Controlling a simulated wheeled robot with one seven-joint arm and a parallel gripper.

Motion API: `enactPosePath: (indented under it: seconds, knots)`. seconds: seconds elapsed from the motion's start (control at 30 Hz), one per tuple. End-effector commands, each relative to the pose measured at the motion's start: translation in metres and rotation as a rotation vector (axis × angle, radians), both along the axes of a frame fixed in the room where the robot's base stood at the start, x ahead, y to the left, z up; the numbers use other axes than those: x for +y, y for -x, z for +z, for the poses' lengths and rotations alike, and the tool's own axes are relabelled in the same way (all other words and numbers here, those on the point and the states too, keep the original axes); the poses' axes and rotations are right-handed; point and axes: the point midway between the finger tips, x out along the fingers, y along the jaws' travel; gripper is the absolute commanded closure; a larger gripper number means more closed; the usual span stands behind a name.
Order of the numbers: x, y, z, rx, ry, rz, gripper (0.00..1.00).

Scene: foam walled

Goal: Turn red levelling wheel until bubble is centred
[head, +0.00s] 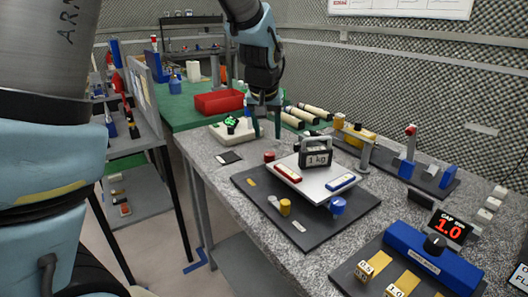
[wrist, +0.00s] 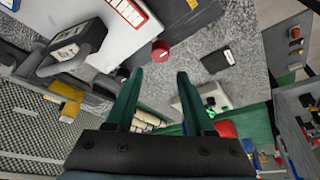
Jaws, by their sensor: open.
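The red levelling wheel (head: 269,157) sits at the far left corner of a tilting light-grey plate (head: 315,176). It also shows in the wrist view (wrist: 160,51), just beyond and between my fingertips. My gripper (head: 266,136) is open and empty above the wheel, with its green fingers (wrist: 159,76) apart and not around it. A red-framed vial (head: 288,172) and a blue-framed vial (head: 341,182) lie on the plate; their bubbles are too small to read. A yellow wheel (head: 285,207) and a blue wheel (head: 337,206) stand at the plate's near side.
A black 1 kg weight (head: 316,153) with a handle stands on the plate, close to my gripper. The plate stands on a dark base (head: 258,190). Bare granite (head: 205,153) shows to the left.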

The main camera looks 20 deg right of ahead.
Motion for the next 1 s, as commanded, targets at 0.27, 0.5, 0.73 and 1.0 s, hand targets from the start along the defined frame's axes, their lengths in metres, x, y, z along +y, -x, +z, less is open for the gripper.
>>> enactPosePath:
  seconds: [0.27,0.5,0.73,1.0]
  knots:
    - [-0.010,-0.016,-0.048,0.004,-0.005,0.001,0.46]
    - [-0.016,-0.026,-0.075,0.001,-0.002,0.001,0.46]
    - [-0.018,-0.028,-0.082,0.000,0.000,0.001,0.46]
    - [-0.018,-0.028,-0.082,0.001,0.000,0.001,0.57]
